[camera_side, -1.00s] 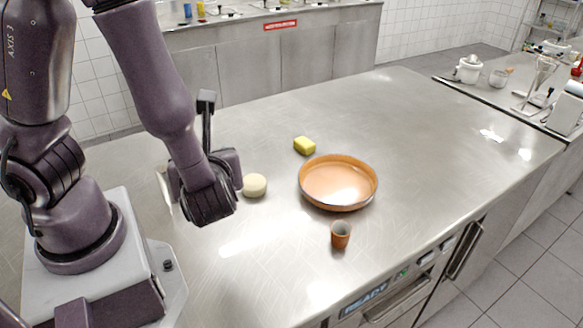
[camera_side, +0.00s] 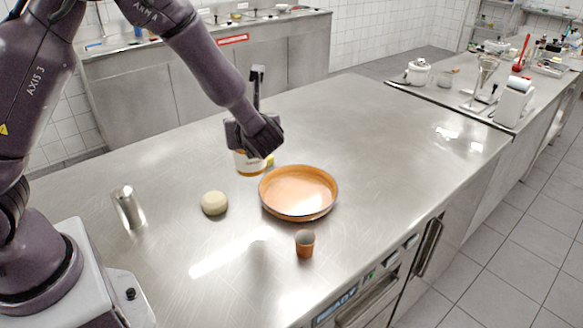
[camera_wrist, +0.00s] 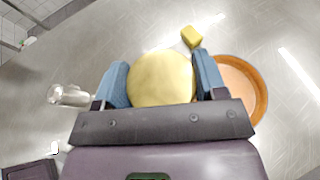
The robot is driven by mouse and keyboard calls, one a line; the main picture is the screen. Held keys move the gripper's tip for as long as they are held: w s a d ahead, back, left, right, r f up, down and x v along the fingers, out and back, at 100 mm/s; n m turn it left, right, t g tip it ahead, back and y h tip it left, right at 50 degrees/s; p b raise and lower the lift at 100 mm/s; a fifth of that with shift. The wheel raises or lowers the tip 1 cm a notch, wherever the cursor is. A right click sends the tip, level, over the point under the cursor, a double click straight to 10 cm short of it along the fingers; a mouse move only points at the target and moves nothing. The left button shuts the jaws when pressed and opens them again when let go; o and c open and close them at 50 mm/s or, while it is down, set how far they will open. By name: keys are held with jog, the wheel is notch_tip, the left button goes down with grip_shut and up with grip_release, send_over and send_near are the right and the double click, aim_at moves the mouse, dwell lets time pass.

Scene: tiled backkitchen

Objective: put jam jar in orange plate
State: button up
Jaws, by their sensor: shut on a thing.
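My gripper (camera_side: 252,148) is shut on the jam jar (camera_side: 249,166), which has a pale label and amber contents. It holds the jar upright above the table, just left of and behind the orange plate (camera_side: 299,216). In the wrist view the jar's round yellow lid (camera_wrist: 161,78) sits between the blue fingers of my gripper (camera_wrist: 162,66). The plate's rim (camera_wrist: 261,90) shows to the right there, partly hidden by a finger. The plate is round, raised-rimmed and empty. My gripper hides the jar's top in the side view.
A yellow sponge (camera_side: 270,160) lies behind the plate, partly hidden by the jar. A cream round item (camera_side: 214,203) sits left of the plate, and a brown cup (camera_side: 305,246) stands in front. The table's right side is clear.

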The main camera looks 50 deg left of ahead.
jog(key=w+a+f, duration=0.2)
jog(key=w+f, duration=0.9)
jog(key=f, duration=0.1)
jog(key=shift+w, duration=0.25)
jog(key=shift+f, duration=0.1)
jog(key=o, duration=1.7)
jog(key=shift+c, duration=0.2)
